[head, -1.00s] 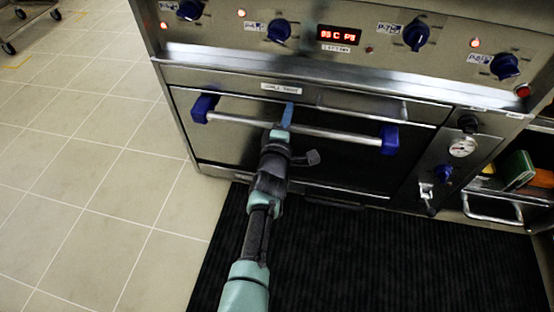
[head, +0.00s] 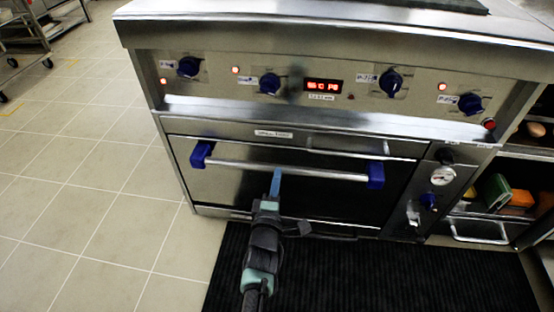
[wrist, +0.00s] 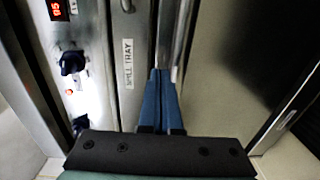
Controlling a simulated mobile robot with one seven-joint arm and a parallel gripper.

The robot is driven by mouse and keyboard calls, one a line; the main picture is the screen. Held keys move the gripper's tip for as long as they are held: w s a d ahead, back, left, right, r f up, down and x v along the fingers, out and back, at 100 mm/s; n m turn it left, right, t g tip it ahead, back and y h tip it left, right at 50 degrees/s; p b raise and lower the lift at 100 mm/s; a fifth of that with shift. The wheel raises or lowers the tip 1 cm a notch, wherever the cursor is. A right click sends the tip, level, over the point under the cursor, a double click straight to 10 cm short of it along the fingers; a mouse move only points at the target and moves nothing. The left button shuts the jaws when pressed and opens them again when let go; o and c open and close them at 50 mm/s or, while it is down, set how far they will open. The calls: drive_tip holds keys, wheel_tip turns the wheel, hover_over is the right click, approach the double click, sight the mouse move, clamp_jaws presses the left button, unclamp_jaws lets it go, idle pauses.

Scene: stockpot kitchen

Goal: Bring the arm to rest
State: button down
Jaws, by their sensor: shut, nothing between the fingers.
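My gripper (head: 276,184) points at the front of the steel range, just below the oven door's long bar handle (head: 290,171) in the head view. Its blue fingers are together and hold nothing. In the wrist view the closed fingers (wrist: 166,90) point at the range front, beside the strip labelled "SPILL TRAY" (wrist: 128,64). I cannot tell whether the fingertips touch the handle or stand clear of it. The oven door (head: 240,192) looks shut.
Blue knobs (head: 270,83) and a red display (head: 323,86) line the panel above. A gauge (head: 443,175) and a shelf with green and orange items (head: 515,202) are at right. A black mat (head: 370,275) lies below; tiled floor (head: 90,230) at left is clear.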

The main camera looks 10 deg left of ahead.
drive_tip(key=s+p, duration=0.3)
drive_tip(key=s, duration=0.3)
drive_tip(key=shift+p, duration=0.4)
drive_tip(key=shift+r, duration=0.1)
